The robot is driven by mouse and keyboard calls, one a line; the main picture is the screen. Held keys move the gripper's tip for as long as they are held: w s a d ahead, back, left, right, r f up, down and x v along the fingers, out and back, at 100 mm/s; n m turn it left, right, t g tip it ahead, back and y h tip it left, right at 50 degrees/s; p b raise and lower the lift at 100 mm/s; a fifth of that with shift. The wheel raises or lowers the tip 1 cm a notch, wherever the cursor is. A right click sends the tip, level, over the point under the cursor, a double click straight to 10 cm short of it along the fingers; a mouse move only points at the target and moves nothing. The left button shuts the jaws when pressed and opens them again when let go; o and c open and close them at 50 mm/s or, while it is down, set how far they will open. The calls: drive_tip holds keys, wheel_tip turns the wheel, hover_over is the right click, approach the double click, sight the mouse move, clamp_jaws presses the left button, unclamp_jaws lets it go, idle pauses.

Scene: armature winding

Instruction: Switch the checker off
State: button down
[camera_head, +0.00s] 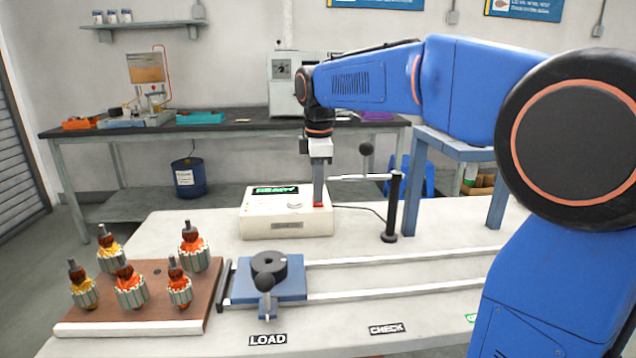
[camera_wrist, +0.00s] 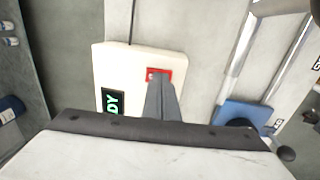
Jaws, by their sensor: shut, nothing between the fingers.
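The checker (camera_head: 272,220) is a cream box on the white bench, with a lit green display (camera_head: 276,190) that seems to read READY. In the wrist view the checker (camera_wrist: 115,65) shows part of the same display (camera_wrist: 113,101), ending in "DY". A red switch (camera_wrist: 158,74) sits near one edge of its top; it also shows in the head view (camera_head: 318,205). My gripper (camera_head: 318,203) points straight down, shut and empty, with its fingertips at the red switch. In the wrist view the fingertips (camera_wrist: 159,82) overlap part of the switch; I cannot tell whether it is pressed.
A black post with a horizontal rod (camera_head: 391,205) stands close right of the checker. A blue carriage (camera_head: 290,278) sits on rails in front. A brown board (camera_head: 140,290) at left holds several wound armatures. Bench is clear between checker and board.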

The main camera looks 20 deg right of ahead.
wheel_tip(320, 180, up, 17)
drive_tip(key=s, duration=0.2)
drive_tip(key=shift+a, duration=0.25)
idle(0.3)
drive_tip(key=w+f, duration=0.1)
drive_tip(key=f, duration=0.2)
drive_tip(key=shift+w+d, duration=0.1)
drive_tip(key=shift+w, duration=0.3)
drive_tip(key=f, duration=0.4)
drive_tip(key=w+f, duration=0.1)
drive_tip(key=f, duration=0.9)
drive_tip(key=shift+w+d, duration=0.2)
drive_tip(key=shift+w, duration=0.15)
